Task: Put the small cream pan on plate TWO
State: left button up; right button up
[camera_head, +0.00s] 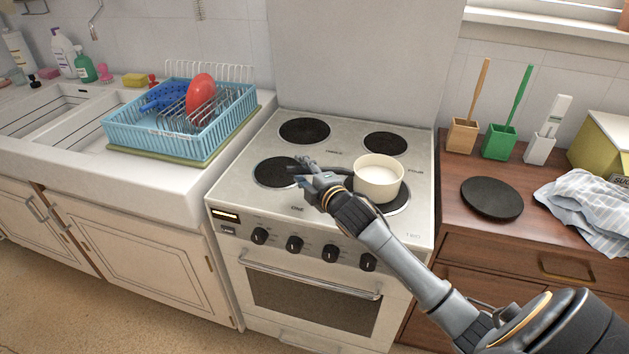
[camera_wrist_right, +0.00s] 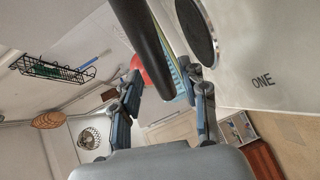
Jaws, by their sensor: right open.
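The small cream pan (camera_head: 379,188) stands upright on the front right plate (camera_head: 398,207) of the stove. Its dark handle (camera_head: 338,170) points left, partly hidden by my right gripper (camera_head: 308,166). In the right wrist view the dark handle (camera_wrist_right: 144,45) reaches down from the top, between the spread fingers of my right gripper (camera_wrist_right: 163,95), which is open. Whether a finger touches it I cannot tell. The front left plate (camera_head: 275,172) is bare and has the label ONE by it. The back left plate (camera_head: 304,131) and back right plate (camera_head: 385,143) are bare; their labels are too small to read.
A blue dish rack (camera_head: 160,135) with a red item stands left of the stove (camera_head: 318,222). On the wooden dresser at right are a black round disc (camera_head: 491,198), a checked cloth (camera_head: 590,210) and small holders with upright tools. The stove knobs line its front.

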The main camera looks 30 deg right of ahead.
jog(key=s+r, duration=0.1)
jog(key=s, duration=0.9)
jog(key=shift+s+a+r+b, duration=0.25)
jog(key=shift+s+r+b, duration=0.1)
jog(key=shift+s+r, duration=0.05)
